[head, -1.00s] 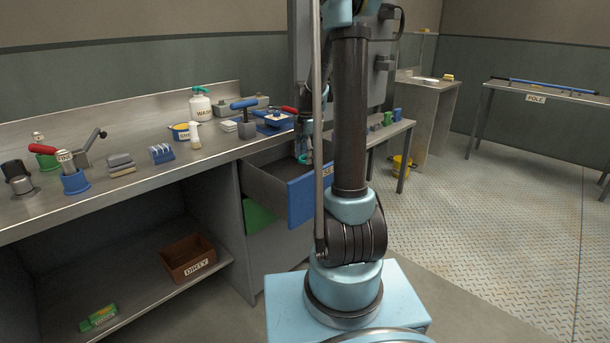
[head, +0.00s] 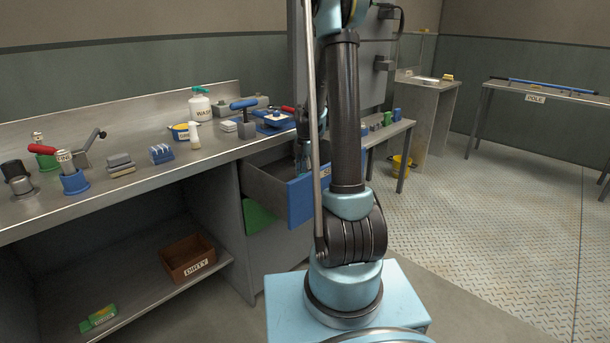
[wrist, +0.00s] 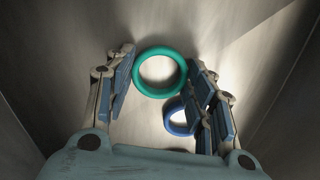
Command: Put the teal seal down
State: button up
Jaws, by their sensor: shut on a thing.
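The teal seal (wrist: 160,95) is a ring between my gripper's fingers in the wrist view. My gripper (wrist: 163,62) is shut on it, with a finger on each side. A blue ring (wrist: 176,129) lies on the grey floor below, partly hidden by the right finger. In the head view my gripper (head: 302,160) is low in the open drawer (head: 268,182) with a blue front. The seal is hidden there by the drawer and my arm. I cannot tell whether the seal touches the drawer floor.
Drawer walls stand close on both sides in the wrist view. The workbench (head: 125,190) beside the drawer carries a wash bottle (head: 200,105), a blue-handled tool (head: 244,115) and several blocks. A DIRTY box (head: 187,262) sits on the lower shelf. A side table (head: 395,128) is behind my arm.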

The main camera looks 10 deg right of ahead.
jog(key=o, duration=1.2)
jog(key=shift+o, duration=0.2)
notch_tip(320, 180, up, 12)
